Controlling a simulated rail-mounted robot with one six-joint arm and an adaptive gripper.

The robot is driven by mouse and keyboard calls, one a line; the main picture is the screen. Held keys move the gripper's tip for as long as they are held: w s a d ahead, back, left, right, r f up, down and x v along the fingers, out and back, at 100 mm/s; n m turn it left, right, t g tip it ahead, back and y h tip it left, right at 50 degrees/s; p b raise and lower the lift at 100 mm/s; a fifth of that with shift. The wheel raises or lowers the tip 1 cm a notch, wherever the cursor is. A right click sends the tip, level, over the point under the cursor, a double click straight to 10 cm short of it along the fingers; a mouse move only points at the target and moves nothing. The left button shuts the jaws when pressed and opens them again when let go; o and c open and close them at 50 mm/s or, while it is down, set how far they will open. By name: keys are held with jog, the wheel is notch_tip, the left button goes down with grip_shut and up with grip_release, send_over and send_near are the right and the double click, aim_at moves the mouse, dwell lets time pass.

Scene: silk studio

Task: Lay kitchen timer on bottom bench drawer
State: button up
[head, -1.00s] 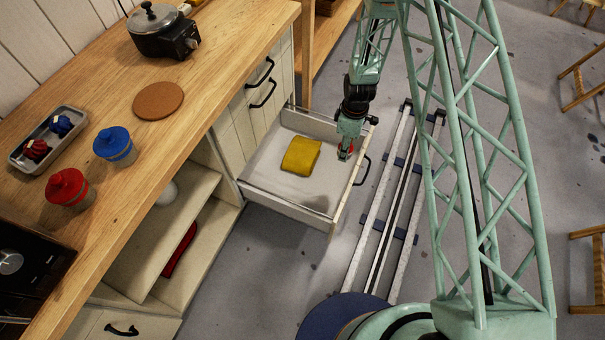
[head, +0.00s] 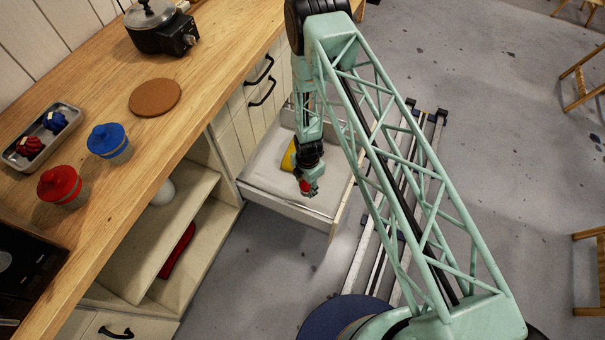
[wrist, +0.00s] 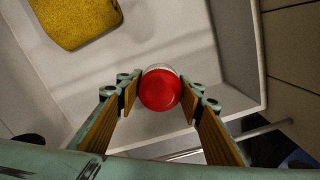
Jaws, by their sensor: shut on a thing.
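The kitchen timer (wrist: 160,90) is a round red-topped thing with a pale rim, held between the fingertips of my gripper (wrist: 159,92) in the wrist view. In the head view my gripper (head: 307,189) is over the front part of the open bottom bench drawer (head: 270,184), with a bit of the red timer (head: 305,187) showing below it. The drawer is pulled out and has a pale floor. Whether the timer touches the drawer floor cannot be told.
A folded yellow cloth (head: 289,157) lies in the drawer and also shows in the wrist view (wrist: 78,20). Drawer floor around the timer is bare. On the bench top stand a blue-lidded jar (head: 109,142), a red-lidded jar (head: 60,186) and a cork mat (head: 155,97).

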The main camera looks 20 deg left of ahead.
jog(key=shift+s+a+f+n, duration=0.2)
jog(key=shift+s+f+n, duration=0.1)
jog(key=shift+f, duration=0.15)
jog(key=shift+s+a+f+n, duration=0.2)
jog(key=shift+s+f, duration=0.1)
jog(key=shift+f, duration=0.15)
jog(key=shift+f, duration=0.1)
jog(key=b, duration=0.2)
send_over(304, 204)
jog(key=shift+f, duration=3.05)
jog(key=shift+f, duration=0.1)
jog(key=shift+f, duration=1.75)
jog(key=shift+f+b, duration=0.15)
jog(key=shift+b, duration=0.15)
jog(key=o, duration=0.9)
